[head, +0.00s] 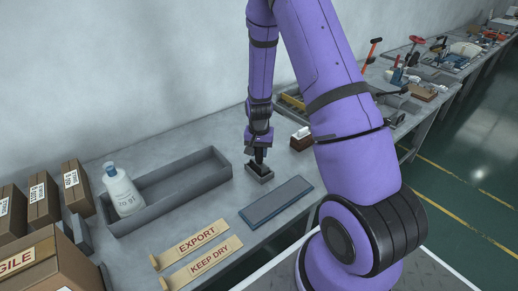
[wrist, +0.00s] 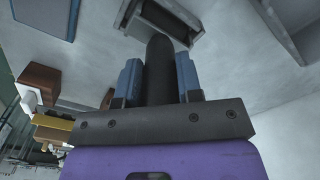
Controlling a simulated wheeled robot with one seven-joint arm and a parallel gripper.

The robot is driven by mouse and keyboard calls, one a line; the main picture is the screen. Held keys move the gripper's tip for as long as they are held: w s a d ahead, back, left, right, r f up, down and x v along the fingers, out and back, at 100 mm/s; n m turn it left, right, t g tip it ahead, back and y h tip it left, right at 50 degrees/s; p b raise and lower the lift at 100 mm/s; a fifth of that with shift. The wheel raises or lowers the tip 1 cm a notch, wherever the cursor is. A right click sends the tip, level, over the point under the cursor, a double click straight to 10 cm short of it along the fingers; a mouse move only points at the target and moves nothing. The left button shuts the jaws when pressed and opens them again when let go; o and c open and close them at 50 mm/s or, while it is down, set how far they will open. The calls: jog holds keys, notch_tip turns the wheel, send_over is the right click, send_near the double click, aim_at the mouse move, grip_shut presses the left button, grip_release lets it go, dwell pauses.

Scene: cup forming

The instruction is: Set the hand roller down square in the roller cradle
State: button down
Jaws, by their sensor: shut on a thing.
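My gripper (head: 259,154) is low over the bench in the head view, right above a small grey open box, the roller cradle (head: 261,179). In the wrist view my gripper (wrist: 160,66) has its blue fingers shut on a dark, rounded bar, part of the hand roller (wrist: 159,88). The bar's far end overlaps the opening of the grey cradle (wrist: 197,42). The roller's lower end is hidden in the head view, where only a dark bit shows at the cradle. I cannot tell whether it touches the cradle floor or sits square.
A flat blue-grey plate (head: 276,201) lies in front of the cradle. A long grey tray (head: 190,190) with a white bottle (head: 122,190) stands to the left. A brown block with a white top (head: 300,141) is close on the right. Lettered wooden strips (head: 196,243) lie at the front.

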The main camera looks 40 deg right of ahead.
jog(key=shift+f, duration=0.15)
dwell(0.5)
jog(key=c, duration=0.7)
grip_release()
notch_tip(320, 180, up, 11)
jog(key=shift+s+a+f, duration=0.1)
